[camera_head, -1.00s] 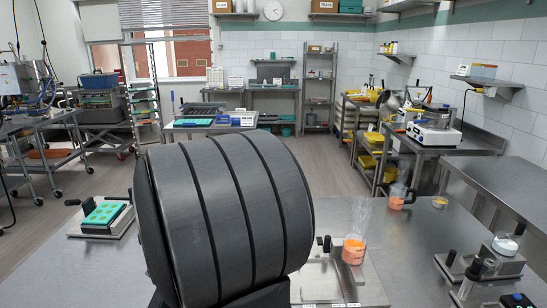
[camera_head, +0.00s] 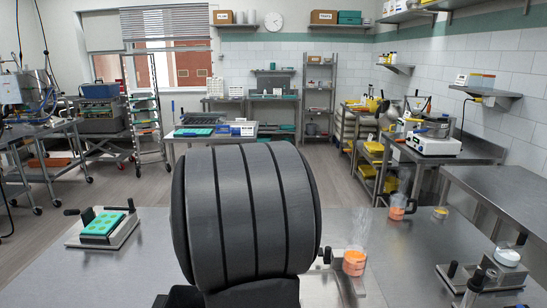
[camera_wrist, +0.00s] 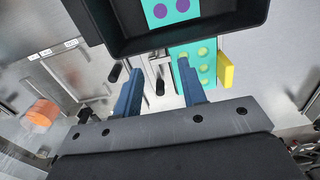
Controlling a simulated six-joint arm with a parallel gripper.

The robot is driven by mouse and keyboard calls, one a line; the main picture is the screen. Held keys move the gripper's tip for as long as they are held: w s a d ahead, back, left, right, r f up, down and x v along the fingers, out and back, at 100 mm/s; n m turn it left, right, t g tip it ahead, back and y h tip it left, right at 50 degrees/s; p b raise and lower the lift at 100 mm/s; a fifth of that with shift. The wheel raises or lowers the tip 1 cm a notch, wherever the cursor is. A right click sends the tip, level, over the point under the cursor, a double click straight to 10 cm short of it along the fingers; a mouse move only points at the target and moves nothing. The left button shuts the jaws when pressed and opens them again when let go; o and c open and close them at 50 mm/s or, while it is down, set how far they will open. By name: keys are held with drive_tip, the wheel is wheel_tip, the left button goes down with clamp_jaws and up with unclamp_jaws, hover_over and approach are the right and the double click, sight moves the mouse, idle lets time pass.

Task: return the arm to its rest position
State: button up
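My gripper (camera_wrist: 160,88) shows in the wrist view as two blue fingers spread apart, with nothing held between them. In the head view a large dark link of my arm fills the centre and hides the gripper and the table behind it. In the wrist view, a black tray (camera_wrist: 125,42) holding a teal mould with purple cavities (camera_wrist: 170,10) lies beyond the fingertips at the top. A teal mould with green cavities (camera_wrist: 207,62) is beyond the right finger, with a yellow block (camera_wrist: 226,71) beside it.
A steaming beaker of orange liquid (camera_head: 354,262) stands right of my arm; another orange jug (camera_head: 397,206) is farther back. A teal mould (camera_head: 102,224) sits in a holder at left. A clamp stand (camera_head: 480,280) is at right. Bare steel table (camera_head: 140,270) lies between.

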drive_tip(key=w+d+f, duration=0.3)
drive_tip(key=d, duration=0.6)
drive_tip(key=w+d+f, duration=0.3)
drive_tip(key=d, duration=0.6)
drive_tip(key=shift+d+f, duration=0.15)
drive_tip(key=shift+d, duration=0.2)
